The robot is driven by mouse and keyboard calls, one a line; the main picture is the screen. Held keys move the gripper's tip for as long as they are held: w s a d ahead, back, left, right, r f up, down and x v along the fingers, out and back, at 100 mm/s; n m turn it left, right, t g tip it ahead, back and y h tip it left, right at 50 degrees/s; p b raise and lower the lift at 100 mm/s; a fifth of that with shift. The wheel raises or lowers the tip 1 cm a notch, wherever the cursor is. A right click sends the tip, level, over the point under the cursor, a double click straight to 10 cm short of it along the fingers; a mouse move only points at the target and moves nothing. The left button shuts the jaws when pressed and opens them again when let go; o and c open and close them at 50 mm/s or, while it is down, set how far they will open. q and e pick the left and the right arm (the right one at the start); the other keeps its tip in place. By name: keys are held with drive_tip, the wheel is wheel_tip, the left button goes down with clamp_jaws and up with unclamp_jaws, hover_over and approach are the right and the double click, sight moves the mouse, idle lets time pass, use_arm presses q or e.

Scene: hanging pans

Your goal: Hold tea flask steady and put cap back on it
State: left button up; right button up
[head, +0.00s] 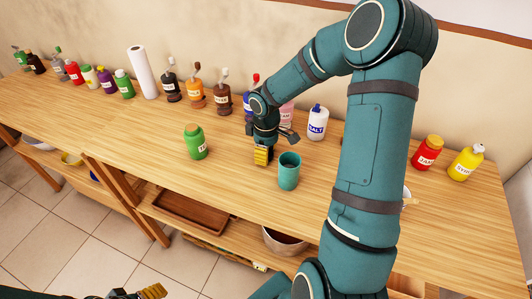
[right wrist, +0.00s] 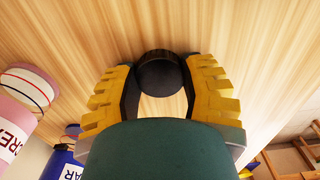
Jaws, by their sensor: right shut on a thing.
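The teal tea flask (head: 289,172) stands upright and open at the top on the wooden counter, right of my right gripper. My right gripper (head: 263,155) points down close to the counter, beside the flask and apart from it. In the right wrist view, its yellow-padded fingers (right wrist: 160,80) are shut on a round black cap (right wrist: 160,75). Whether the cap touches the counter I cannot tell. The cap is hidden in the head view. My left gripper (head: 150,292) shows only partly at the bottom edge, away from the flask; its opening is unclear.
A green bottle (head: 195,143) stands left of my right gripper. A salt bottle (head: 317,123), red jam jar (head: 427,153) and yellow syrup bottle (head: 466,162) line the back right; several bottles line the back left. The counter (head: 235,178) is clear in front of the green bottle. My right arm hides part of the counter.

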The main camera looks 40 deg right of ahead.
wheel_tip(320, 180, up, 10)
drive_tip(key=p, duration=0.2)
drive_tip(key=shift+p, duration=0.35)
